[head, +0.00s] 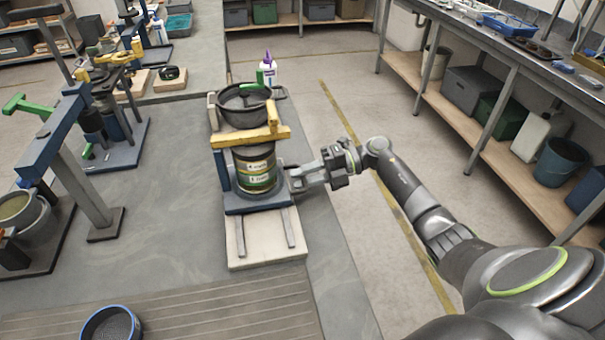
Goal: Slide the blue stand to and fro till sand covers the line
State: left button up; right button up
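The blue stand (258,202) sits on two metal rails on a pale board (266,257) in the middle of the head view. A metal canister (250,155) with a green and cream label (257,177) stands in it. A dark round pan (244,109) rests above, on a yellow wooden frame (262,136). I cannot make out sand or a line inside. My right gripper (296,178) reaches in from the right, its fingertips at the stand's right side. The contact there is too small to tell whether it is closed on a part. My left gripper is not in view.
A white bottle with a purple cap (268,70) stands behind the pan. Blue-grey lever frames (60,150) stand to the left. A dark blue-rimmed bowl (111,325) sits at the front. A shelf bench (500,130) runs along the right. Grey tabletop left of the stand is clear.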

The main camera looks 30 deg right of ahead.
jog(key=shift+a, duration=0.2)
grip_shut()
